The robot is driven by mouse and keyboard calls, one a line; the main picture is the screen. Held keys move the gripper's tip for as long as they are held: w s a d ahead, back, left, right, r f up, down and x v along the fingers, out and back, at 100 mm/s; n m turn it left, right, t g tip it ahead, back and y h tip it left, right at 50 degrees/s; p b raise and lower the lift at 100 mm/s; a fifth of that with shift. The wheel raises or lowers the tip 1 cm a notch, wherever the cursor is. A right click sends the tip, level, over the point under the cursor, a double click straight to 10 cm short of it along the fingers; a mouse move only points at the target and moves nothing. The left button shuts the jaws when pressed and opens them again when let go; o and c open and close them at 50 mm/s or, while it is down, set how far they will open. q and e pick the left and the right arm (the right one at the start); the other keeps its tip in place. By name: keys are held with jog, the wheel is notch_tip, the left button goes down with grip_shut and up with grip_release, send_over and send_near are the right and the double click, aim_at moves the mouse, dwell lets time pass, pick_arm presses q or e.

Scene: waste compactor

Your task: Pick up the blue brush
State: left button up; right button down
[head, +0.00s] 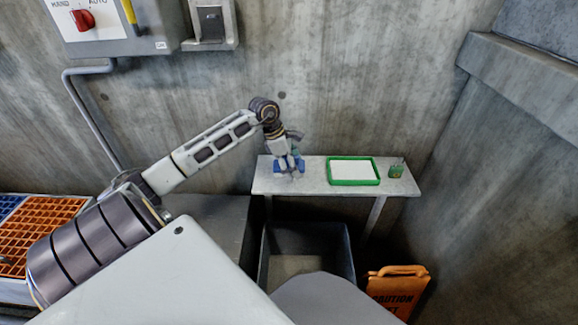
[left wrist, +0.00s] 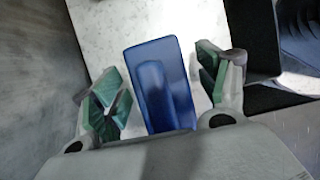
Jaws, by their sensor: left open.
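The blue brush (head: 280,165) lies at the left end of a small grey table (head: 308,185) in the head view, partly hidden by my left gripper. In the left wrist view the blue brush (left wrist: 158,82) shows as a blue block with a raised handle along its middle. My left gripper (head: 290,168) is over it, and in the left wrist view the left gripper (left wrist: 165,85) has its green-padded fingers spread to either side of the brush. The fingers look apart from it, with table surface showing between. My right gripper is not in view.
A green-rimmed white tray (head: 353,183) and a small green item (head: 396,170) are on the table to the right. A dark open bin (head: 333,236) stands below in front. An orange caution sign (head: 396,290) stands at right. Concrete walls close in behind and right.

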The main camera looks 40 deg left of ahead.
pick_arm(q)
jog(key=shift+f, duration=0.15)
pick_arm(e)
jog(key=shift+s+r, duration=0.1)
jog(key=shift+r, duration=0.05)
pick_arm(q)
jog(key=c, duration=1.2)
